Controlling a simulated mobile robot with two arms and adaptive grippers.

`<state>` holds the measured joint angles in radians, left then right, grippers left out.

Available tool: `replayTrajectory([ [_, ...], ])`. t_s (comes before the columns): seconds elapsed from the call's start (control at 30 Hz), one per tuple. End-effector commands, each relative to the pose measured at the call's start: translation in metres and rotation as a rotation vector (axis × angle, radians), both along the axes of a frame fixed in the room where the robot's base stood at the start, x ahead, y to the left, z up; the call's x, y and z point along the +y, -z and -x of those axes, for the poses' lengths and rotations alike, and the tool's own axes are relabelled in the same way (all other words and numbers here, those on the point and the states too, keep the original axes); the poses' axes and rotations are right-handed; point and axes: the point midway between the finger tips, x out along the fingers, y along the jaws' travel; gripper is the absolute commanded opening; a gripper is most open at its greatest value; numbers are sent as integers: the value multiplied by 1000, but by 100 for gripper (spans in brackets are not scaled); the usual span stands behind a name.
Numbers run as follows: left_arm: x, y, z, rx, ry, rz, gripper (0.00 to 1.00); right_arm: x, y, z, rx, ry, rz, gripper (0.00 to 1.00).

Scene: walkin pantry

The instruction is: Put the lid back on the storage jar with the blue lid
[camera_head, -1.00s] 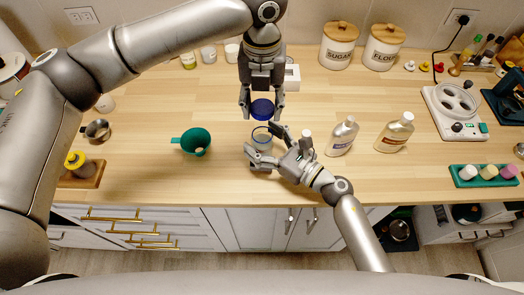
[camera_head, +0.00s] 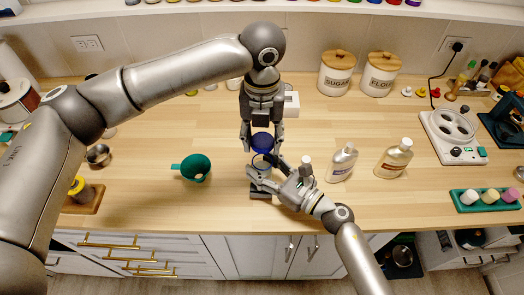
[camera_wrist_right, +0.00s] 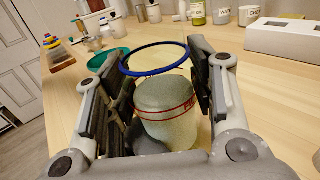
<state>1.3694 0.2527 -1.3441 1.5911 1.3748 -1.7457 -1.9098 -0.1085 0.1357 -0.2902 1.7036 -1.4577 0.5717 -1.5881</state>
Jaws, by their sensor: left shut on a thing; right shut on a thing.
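The blue lid (camera_head: 261,141) is held level by my left gripper (camera_head: 262,145), whose fingers are on its two sides. The clear storage jar (camera_head: 262,170) stands upright on the counter just below the lid, with a small gap appearing between them. My right gripper (camera_head: 264,166) is shut around the jar from the front right. In the right wrist view, the jar (camera_wrist_right: 166,110) has a blue ring at its open mouth, pale contents and a red-marked label, between the fingers of my right gripper (camera_wrist_right: 155,85). The lid and left gripper are not visible there.
A green funnel (camera_head: 195,168) lies left of the jar. Two bottles (camera_head: 341,163) (camera_head: 394,158) stand to the right. A white box (camera_head: 291,104) is close behind my left gripper. Sugar (camera_head: 337,73) and flour (camera_head: 381,74) canisters stand at the back. The counter front is mostly clear.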

Motion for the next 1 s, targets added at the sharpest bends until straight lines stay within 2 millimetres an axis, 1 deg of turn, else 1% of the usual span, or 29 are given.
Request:
replayTrajectory([
  [0.03, 0, 9, 1, 4, 0, 0, 38, 0, 0, 0, 0, 0, 0, 7],
  [0.1, 0, 20, 1, 4, 0, -1, 38, 0, 0, 0, 0, 0, 0, 7],
  [0.2, 0, 30, 0, 2, 0, -1, 38, 0, 0, 0, 0, 0, 0, 7],
  [0.73, 0, 31, 0, 1, 0, -1, 38, 0, 0, 0, 0, 0, 0, 7],
  [1.0, 0, 45, 0, 2, 0, -1, 38, 0, 0, 0, 0, 0, 0, 7],
])
